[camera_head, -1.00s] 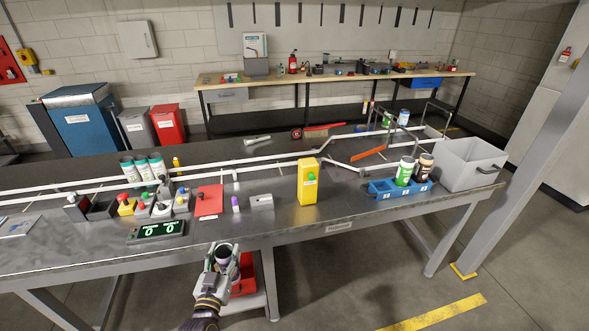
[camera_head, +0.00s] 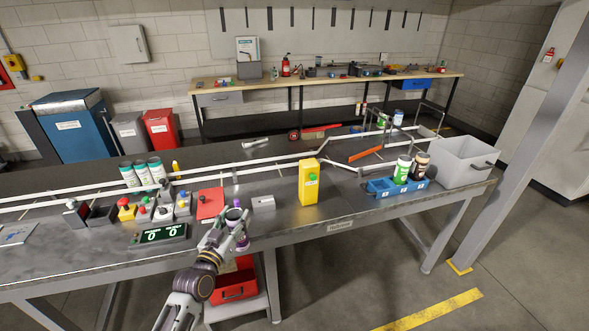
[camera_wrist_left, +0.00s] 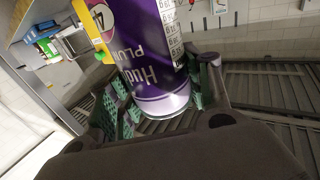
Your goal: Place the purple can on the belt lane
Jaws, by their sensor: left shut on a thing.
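The purple can (camera_wrist_left: 150,55) fills the middle of the left wrist view, with a white label and a pale rim. My left gripper (camera_wrist_left: 155,100) is shut on it, with green-padded fingers on both sides of the can. In the head view my left gripper (camera_head: 223,234) is at the front edge of the dark table, and the purple can (camera_head: 236,216) shows partly behind its fingers. The belt lane (camera_head: 240,162), bounded by white rails, runs across the table beyond the gripper. My right gripper is not in view.
A control panel with a green display (camera_head: 162,235), a red plate (camera_head: 210,203), a grey block (camera_head: 263,202) and a yellow box (camera_head: 309,182) stand near the gripper. Several teal-and-white cans (camera_head: 143,173) stand at the lane's left. A blue rack (camera_head: 397,187) and grey bin (camera_head: 463,162) are right.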

